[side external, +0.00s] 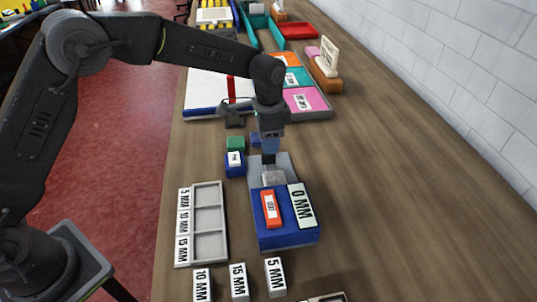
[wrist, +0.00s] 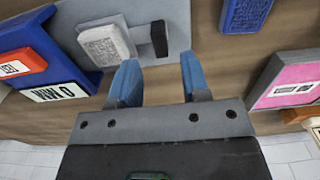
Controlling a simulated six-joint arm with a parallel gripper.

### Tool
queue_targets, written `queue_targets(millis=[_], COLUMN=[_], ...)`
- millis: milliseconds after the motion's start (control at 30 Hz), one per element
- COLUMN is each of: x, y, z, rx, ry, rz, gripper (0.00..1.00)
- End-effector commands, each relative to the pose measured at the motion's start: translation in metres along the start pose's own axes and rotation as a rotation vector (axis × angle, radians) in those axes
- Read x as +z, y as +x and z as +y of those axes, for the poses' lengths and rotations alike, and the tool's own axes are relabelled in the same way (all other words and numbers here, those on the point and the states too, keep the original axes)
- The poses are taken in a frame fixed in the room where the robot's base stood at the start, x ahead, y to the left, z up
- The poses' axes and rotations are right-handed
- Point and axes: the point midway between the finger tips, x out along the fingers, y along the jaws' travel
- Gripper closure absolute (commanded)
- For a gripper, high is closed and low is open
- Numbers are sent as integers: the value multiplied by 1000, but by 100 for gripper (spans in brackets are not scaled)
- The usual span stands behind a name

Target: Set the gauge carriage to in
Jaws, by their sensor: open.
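The gauge is a blue base (side external: 285,238) with a grey plate behind it. A grey block (side external: 273,178), which looks like the carriage, sits on the plate; it also shows in the wrist view (wrist: 107,43) beside a dark upright post (wrist: 159,38). An orange tag reading OUT (side external: 269,209) and a pale 0 MM plate (side external: 301,205) lie on the blue part. My gripper (side external: 269,150) is above the far end of the grey plate. In the wrist view its two blue fingers (wrist: 159,76) are apart with nothing between them, close to the post. Whether they touch anything I cannot tell.
A grey three-compartment tray (side external: 209,222) stands left of the gauge. Label blocks 10 MM (side external: 202,285), 15 MM (side external: 239,281) and 5 MM (side external: 275,277) stand in front. A blue block (side external: 235,165) stands close by.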

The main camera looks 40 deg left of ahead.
Motion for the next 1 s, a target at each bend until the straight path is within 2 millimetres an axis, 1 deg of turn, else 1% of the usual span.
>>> queue_targets(millis=[33,100,200,300,433,700,767,1000], x=[0,0,0,0,0,0,0,0], y=[11,23,37,47,53,54,54,54], z=[0,0,0,0,0,0,0,0], rx=[2,2,1,1,0,0,0,0], ry=[0,-1,-1,-1,-1,-1,-1,-1], rz=[-3,-3,-1,-1,0,0,0,1], gripper=[57,57,57,57,57,57,62,85])
